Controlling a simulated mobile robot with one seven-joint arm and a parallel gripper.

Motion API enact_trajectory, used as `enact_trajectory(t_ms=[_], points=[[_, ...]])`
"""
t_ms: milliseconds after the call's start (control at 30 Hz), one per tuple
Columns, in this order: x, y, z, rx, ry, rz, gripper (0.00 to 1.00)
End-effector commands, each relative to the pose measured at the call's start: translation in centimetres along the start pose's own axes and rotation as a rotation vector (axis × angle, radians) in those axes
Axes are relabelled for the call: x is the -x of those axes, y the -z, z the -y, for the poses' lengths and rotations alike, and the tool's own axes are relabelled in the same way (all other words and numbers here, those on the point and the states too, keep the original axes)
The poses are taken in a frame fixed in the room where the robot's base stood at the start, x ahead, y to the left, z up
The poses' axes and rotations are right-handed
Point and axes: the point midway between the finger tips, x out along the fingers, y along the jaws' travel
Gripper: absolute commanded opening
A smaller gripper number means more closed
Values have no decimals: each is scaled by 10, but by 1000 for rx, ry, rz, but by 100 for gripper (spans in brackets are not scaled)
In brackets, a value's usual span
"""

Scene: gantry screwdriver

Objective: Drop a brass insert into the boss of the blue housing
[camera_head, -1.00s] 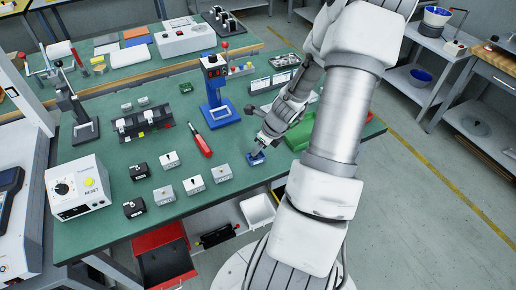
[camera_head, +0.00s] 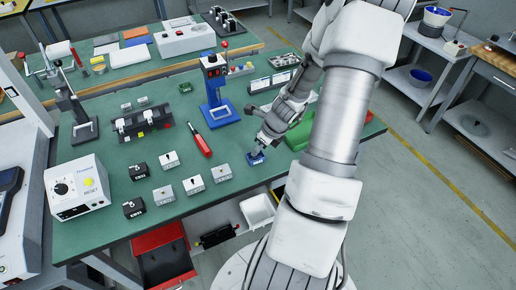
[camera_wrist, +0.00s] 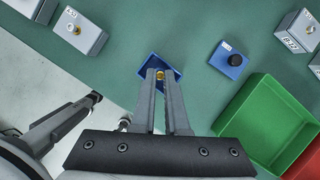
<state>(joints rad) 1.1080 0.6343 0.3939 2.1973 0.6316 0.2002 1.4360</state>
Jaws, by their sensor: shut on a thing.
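My gripper (camera_wrist: 160,76) points down at a small blue open tray (camera_wrist: 146,66) and is shut on a round brass insert (camera_wrist: 160,74). The insert shows between the fingertips, at or just above the tray; the exact height is unclear. The tray also shows in the head view (camera_head: 256,158), under my gripper (camera_head: 259,150). The blue housing (camera_wrist: 236,68) stands to the right of the tray in the wrist view. It has a dark round boss on top and a white label. In the head view I cannot make it out, and my arm covers part of the bench there.
A green bin (camera_wrist: 265,122) and a red bin (camera_wrist: 306,166) stand right of my gripper in the wrist view. Grey boxes with knobs (camera_wrist: 80,31) lie near the tray. A red-handled tool (camera_head: 203,146) and a blue stand (camera_head: 220,114) are farther back. The bench edge is close.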

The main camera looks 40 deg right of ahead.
Motion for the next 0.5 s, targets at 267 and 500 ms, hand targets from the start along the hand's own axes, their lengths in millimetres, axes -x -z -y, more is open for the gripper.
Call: enact_trajectory(t_ms=[267, 500], points=[[-8, 3, 0, -1, 0, 0, 13], [-7, 3, 0, 0, 0, 0, 47]])
